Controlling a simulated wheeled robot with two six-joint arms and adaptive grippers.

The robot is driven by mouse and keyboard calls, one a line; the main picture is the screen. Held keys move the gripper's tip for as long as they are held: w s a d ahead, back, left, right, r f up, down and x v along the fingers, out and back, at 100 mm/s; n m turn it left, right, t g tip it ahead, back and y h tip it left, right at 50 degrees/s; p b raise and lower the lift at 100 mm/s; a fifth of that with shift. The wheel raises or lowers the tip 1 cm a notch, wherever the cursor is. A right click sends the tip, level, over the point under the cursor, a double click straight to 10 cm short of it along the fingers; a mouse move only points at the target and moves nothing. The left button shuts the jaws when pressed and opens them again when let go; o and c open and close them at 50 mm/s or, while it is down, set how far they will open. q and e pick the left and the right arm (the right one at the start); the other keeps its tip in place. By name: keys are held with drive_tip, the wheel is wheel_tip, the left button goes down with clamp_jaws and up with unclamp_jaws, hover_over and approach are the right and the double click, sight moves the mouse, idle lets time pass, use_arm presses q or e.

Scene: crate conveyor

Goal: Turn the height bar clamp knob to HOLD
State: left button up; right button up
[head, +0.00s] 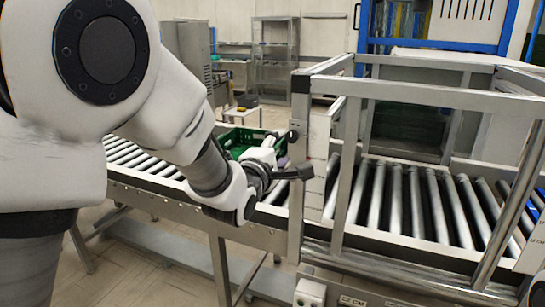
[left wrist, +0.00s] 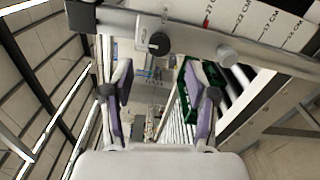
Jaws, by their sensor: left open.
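The clamp knob (head: 293,135) is a small dark knob on the upright metal post at the near left corner of the frame over the conveyor. In the left wrist view the black knob (left wrist: 158,43), with a pale pointer mark, sits on a metal bar (left wrist: 110,22) crossing the top. I cannot read any HOLD marking. My left gripper (head: 284,167) is beside the post, a little below the knob. Its two purple-padded fingers are apart and empty in the left wrist view (left wrist: 160,98), with the knob above the gap between them. My right gripper is out of view.
A green crate (head: 232,138) stands on the roller conveyor (head: 140,160) behind my left arm. The metal frame (head: 345,170) blocks the right side.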

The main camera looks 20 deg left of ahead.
use_arm(q)
drive_tip(key=s, duration=0.5)
drive_tip(key=shift+s+a, duration=0.1)
drive_tip(key=shift+s, duration=0.15)
drive_tip(key=shift+f, duration=0.15)
drive_tip(key=s+a+f+g, duration=0.1)
drive_tip(key=s+f+g, duration=0.25)
drive_tip(key=f, duration=1.35)
drive_tip(key=s+a+f+g, duration=0.1)
drive_tip(key=s+f+g, duration=0.3)
drive_tip(key=f, duration=1.4)
drive_tip(key=s+f+m+g, duration=0.5)
drive_tip(key=s+f+m, duration=0.3)
drive_tip(key=s, duration=0.4)
drive_tip(key=s+a+f+m+g, duration=0.1)
drive_tip(key=s+f+m+g, duration=0.4)
drive_tip(key=s+f+m, duration=0.4)
drive_tip(key=s+m, duration=0.2)
drive_tip(key=s, duration=0.2)
drive_tip(key=shift+s+a+f+y, duration=0.2)
drive_tip(key=shift+a+y, duration=0.1)
